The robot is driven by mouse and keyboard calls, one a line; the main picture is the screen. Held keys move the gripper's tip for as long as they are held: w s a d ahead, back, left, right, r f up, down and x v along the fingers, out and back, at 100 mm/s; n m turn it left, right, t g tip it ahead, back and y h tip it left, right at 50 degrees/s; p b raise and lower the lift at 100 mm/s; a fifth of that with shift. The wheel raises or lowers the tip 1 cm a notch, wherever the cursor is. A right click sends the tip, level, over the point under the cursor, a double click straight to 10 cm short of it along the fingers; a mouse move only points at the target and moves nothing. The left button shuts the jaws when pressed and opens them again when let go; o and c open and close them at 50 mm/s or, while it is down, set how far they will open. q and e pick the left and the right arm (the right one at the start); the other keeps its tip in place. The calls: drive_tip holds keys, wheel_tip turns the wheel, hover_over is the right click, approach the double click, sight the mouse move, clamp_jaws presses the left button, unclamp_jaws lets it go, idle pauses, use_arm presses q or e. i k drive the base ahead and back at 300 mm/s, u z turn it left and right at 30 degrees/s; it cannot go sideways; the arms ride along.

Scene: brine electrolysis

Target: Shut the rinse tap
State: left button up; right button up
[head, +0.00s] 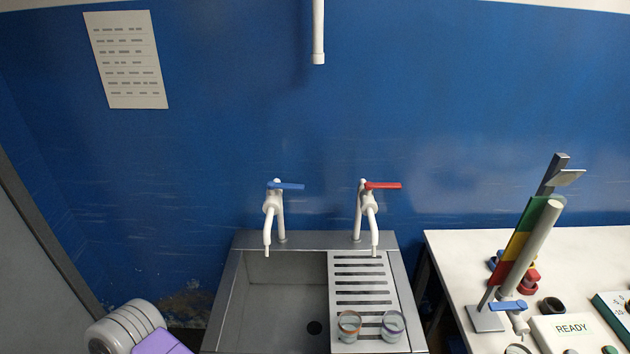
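Two white taps stand at the back of a metal sink (232,300) in the head view. The left tap (272,207) has a blue lever (287,186), and the right tap (369,212) has a red lever (384,185). Both levers point to the right. I cannot tell which one is the rinse tap. The left spout hangs over the open basin and the right spout over the slotted drainboard (345,282). No water stream shows at either spout.
Two small glass cups (349,325) (391,326) stand on the drainboard. A white bench (450,262) at right holds a tilted tube on a stand (487,318) and a READY sign (571,328). A white pipe (318,40) hangs above. The space before the taps is clear.

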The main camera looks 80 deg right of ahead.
sight(270, 185)
drive_tip(key=k, duration=0.85)
drive_tip(key=z, duration=0.3)
